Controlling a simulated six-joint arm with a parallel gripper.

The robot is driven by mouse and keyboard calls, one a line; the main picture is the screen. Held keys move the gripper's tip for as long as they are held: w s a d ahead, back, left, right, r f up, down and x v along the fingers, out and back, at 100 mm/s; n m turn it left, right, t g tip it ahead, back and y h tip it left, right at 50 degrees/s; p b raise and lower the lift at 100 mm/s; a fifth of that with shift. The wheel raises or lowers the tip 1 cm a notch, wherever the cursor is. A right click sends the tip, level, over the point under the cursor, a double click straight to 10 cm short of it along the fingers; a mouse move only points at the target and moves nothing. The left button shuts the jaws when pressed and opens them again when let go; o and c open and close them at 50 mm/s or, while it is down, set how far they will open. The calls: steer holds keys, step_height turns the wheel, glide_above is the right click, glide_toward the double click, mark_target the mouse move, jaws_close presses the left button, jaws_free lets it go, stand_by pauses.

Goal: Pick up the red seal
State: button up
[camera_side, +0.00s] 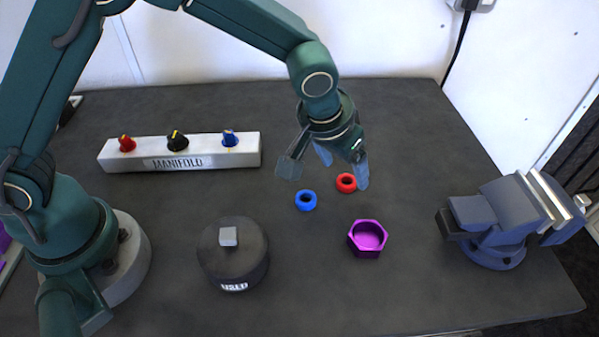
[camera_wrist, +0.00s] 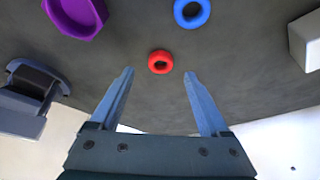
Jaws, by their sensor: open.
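The red seal (camera_side: 346,183) is a small ring lying flat on the dark table. In the wrist view the red seal (camera_wrist: 160,62) sits just beyond the fingertips, centred between them. My gripper (camera_side: 345,172) is above the table close to the seal, with its fingers spread and nothing between them. In the wrist view both fingers of my gripper (camera_wrist: 158,74) show wide apart. From these views I cannot tell exactly how high the fingertips are above the seal.
A blue seal (camera_side: 306,200) lies left of the red one. A purple hex nut (camera_side: 367,238) is in front. The manifold (camera_side: 180,152) stands at the back left, a lidded pot marked USED (camera_side: 233,256) front left, and a vise (camera_side: 497,215) right. Table between nut and vise is clear.

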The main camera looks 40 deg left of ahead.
mark_target(347, 180)
steer(key=shift+x, duration=1.75)
jaws_close()
steer(key=shift+r, duration=0.1)
